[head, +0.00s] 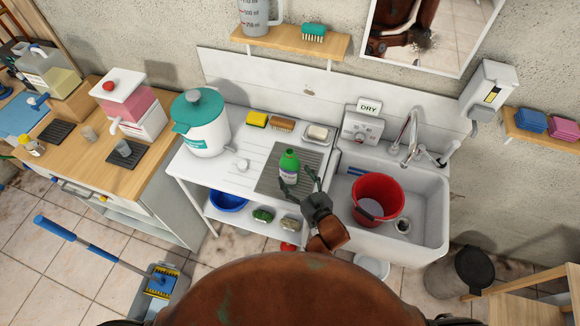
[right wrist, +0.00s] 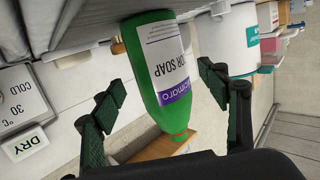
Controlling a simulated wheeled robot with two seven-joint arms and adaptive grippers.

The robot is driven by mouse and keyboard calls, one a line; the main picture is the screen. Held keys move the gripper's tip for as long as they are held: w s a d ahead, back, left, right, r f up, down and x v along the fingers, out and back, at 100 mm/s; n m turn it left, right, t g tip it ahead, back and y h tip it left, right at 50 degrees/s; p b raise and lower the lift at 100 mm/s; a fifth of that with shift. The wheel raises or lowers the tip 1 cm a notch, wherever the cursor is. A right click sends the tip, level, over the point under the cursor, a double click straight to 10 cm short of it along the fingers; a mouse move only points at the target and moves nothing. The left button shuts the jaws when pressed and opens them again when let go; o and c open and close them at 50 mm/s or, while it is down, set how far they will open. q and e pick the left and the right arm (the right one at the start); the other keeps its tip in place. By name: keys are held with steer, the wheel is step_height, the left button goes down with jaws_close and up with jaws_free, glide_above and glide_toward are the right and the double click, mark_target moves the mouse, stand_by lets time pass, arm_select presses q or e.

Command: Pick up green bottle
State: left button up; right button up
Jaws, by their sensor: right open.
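The green bottle (head: 289,165) stands upright on the dark ribbed mat (head: 268,184) on the white counter. In the right wrist view the bottle (right wrist: 158,70) appears upside down, with a white and purple label reading "SOAP". My right gripper (head: 302,184) is at the near side of the bottle, with its fingers spread. In the right wrist view the bottle shows between the two open fingers of the right gripper (right wrist: 166,88), with a gap on each side. I cannot tell how deep it is between them. My left gripper is not in view.
A sink with a red bucket (head: 378,199) is to the right. A white container with a teal lid (head: 200,122) stands on the left of the counter. A yellow sponge (head: 257,119), a brush (head: 282,124) and a soap dish (head: 318,133) lie behind the bottle.

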mark_target(294, 175)
steer(key=x, duration=0.4)
steer(key=shift+a+r, duration=0.1)
steer(key=shift+a, duration=0.05)
steer(key=shift+w+a, duration=0.1)
steer(key=shift+w, duration=0.05)
steer(key=c, duration=1.4)
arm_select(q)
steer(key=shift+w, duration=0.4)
arm_select(e)
steer(key=shift+c, duration=0.7)
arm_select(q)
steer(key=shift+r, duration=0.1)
